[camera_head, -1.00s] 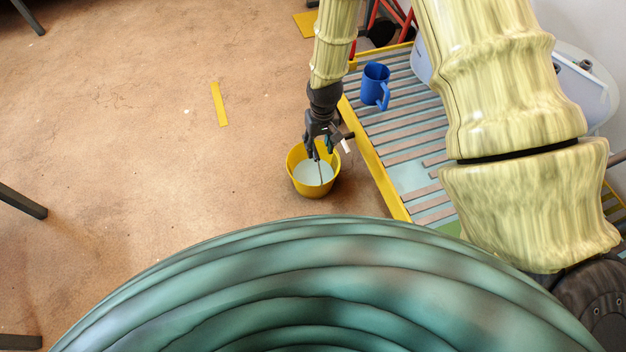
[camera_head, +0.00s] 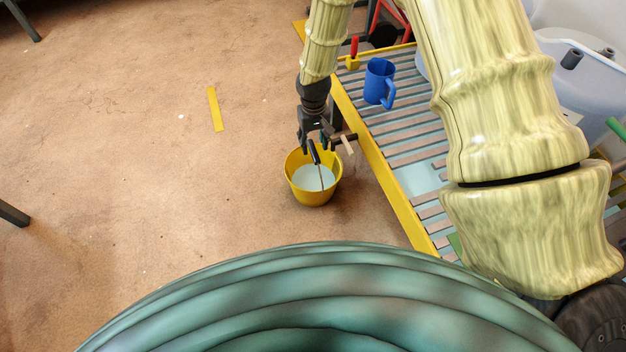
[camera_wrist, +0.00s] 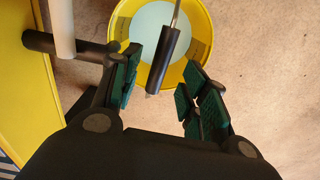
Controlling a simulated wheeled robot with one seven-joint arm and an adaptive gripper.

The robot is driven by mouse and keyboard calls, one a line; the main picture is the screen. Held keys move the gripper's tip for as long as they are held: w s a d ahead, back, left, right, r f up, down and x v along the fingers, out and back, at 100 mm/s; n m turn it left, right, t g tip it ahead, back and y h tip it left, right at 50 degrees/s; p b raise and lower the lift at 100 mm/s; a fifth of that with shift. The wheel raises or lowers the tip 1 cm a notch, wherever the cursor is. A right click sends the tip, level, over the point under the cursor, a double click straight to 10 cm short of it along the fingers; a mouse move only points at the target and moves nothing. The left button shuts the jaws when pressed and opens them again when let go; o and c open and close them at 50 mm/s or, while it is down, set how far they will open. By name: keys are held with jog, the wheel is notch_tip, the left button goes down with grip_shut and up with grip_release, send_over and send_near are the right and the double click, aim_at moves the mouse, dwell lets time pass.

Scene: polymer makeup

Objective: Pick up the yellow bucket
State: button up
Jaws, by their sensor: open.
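The yellow bucket (camera_head: 333,187) stands upright on the brown floor beside the slatted platform. Its inside is pale, and a black-handled tool (camera_head: 314,153) with a thin metal shaft leans in it. My gripper (camera_head: 314,146) is open above the far side of the bucket, fingers pointing down. In the wrist view, the bucket (camera_wrist: 201,57) lies beyond the open fingers (camera_wrist: 160,80), and the tool's black handle (camera_wrist: 163,60) shows in the gap between them. No grip on the bucket or the tool shows. The bucket's lower outside is mostly hidden in the wrist view.
The slatted platform (camera_head: 375,165) with a yellow edge is close at the right. A hammer-like tool (camera_head: 345,140) juts out near its edge, beside my gripper. A blue mug (camera_head: 377,82) stands on the platform. A yellow strip (camera_head: 214,109) lies left; the floor there is mostly clear.

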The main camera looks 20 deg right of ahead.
aim_at(314, 149)
jog(key=shift+s+f+b, duration=0.1)
jog(key=shift+f+b, duration=1.6)
jog(key=shift+f, duration=1.05)
jog(key=shift+f+p, duration=0.3)
grip_shut()
jog(key=shift+r, duration=0.1)
